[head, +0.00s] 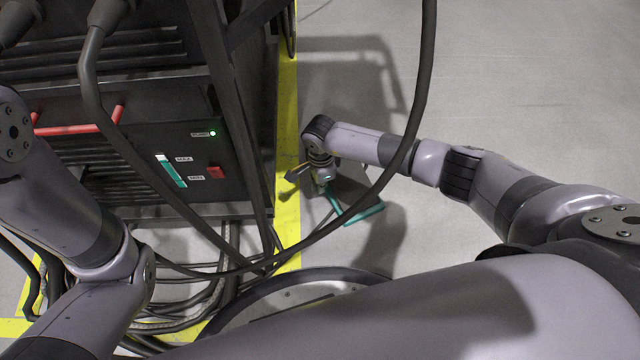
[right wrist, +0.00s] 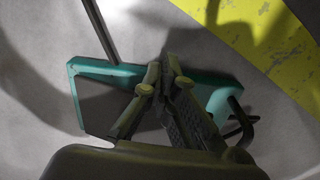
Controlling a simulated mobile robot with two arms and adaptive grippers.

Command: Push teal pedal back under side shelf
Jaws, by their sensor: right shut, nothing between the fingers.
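The teal pedal (head: 365,214) is on the grey floor just right of the yellow line, beside the black machine. Its teal frame spans the middle of the right wrist view (right wrist: 210,92), with a dark rod at its right end. My right gripper (head: 325,186) points down over the pedal's left part. In the wrist view the right gripper's fingers (right wrist: 164,62) are together and empty, overlapping the teal frame; I cannot tell whether they touch it. My left arm shows at left, but its gripper is out of view. No part is clearly identifiable as the side shelf.
The black machine (head: 180,150) fills the left, with a panel of switches and a green light. A thick black cable hangs in a loop across the head view. Cables (head: 215,285) lie below the machine. The yellow line (head: 288,215) runs along its side. Floor at upper right is clear.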

